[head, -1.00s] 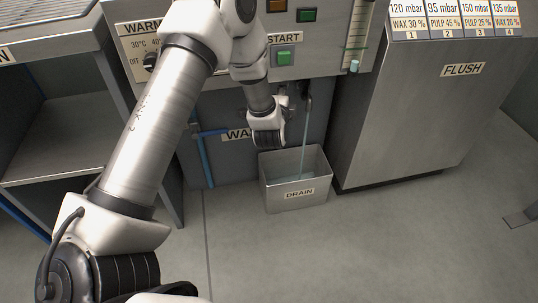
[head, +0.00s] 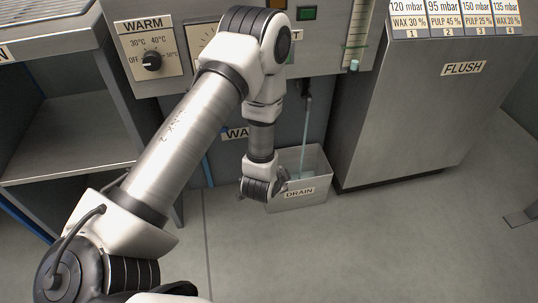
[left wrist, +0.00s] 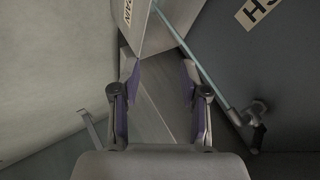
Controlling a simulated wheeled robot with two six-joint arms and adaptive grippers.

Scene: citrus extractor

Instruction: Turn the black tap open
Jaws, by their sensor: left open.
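The machine front carries a warm dial (head: 151,61) and a slim gauge (head: 357,35). A large grey flush cabinet (head: 430,120) stands at the right, close to the bin. An open shelf (head: 75,145) stands at the left. The floor (head: 400,240) in front is clear.

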